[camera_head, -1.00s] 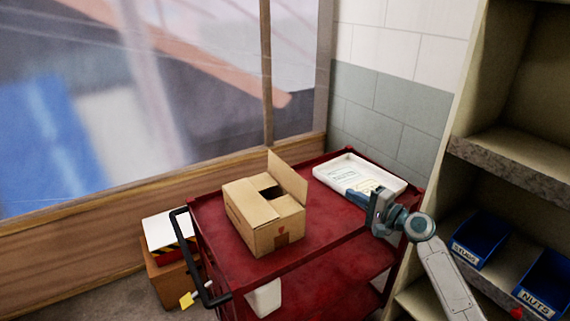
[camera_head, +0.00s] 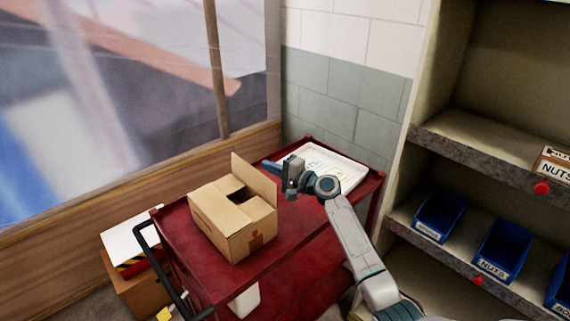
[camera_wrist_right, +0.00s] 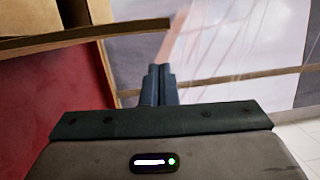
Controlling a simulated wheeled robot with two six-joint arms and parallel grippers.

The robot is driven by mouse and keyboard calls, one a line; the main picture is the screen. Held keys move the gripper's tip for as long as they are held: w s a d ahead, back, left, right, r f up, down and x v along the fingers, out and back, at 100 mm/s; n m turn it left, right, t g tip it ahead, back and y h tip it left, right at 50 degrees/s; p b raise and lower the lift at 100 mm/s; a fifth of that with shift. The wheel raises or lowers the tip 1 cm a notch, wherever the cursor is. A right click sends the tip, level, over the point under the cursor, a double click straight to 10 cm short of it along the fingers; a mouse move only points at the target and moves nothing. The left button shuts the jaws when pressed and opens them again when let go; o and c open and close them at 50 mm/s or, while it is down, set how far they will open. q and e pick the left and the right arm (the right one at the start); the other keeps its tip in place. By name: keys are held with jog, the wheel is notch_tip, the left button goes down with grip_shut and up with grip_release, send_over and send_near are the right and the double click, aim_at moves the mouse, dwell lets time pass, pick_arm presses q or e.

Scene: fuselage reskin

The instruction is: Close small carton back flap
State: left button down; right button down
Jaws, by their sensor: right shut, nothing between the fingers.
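The small carton (camera_head: 226,233) sits on the red cart. Its back flap (camera_head: 254,180) stands upright along the far right side. The other top flaps lie folded inward, with a dark gap left between them. My right gripper (camera_head: 270,164) is shut and empty, just beyond and to the right of the raised flap. In the right wrist view, the closed fingers (camera_wrist_right: 159,82) point ahead, and a cardboard edge (camera_wrist_right: 85,38) crosses the upper left. I cannot tell whether the gripper touches the flap. My left gripper is out of view.
The red cart (camera_head: 295,262) has a black handle (camera_head: 150,243) at its left. A white tray (camera_head: 345,172) lies at its back right, partly behind my right arm. Shelves with blue bins (camera_head: 439,217) stand at right. A box (camera_head: 135,290) stands left of the cart.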

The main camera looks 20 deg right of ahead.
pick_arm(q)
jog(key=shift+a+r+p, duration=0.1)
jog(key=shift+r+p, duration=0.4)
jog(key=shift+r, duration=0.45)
pick_arm(e)
jog(key=shift+s+a+r, duration=0.1)
jog(key=shift+s+a, duration=0.2)
jog(key=shift+a, duration=0.3)
jog(key=shift+s+a+r, duration=0.1)
jog(key=shift+s+a, duration=0.2)
jog(key=shift+a, duration=0.3)
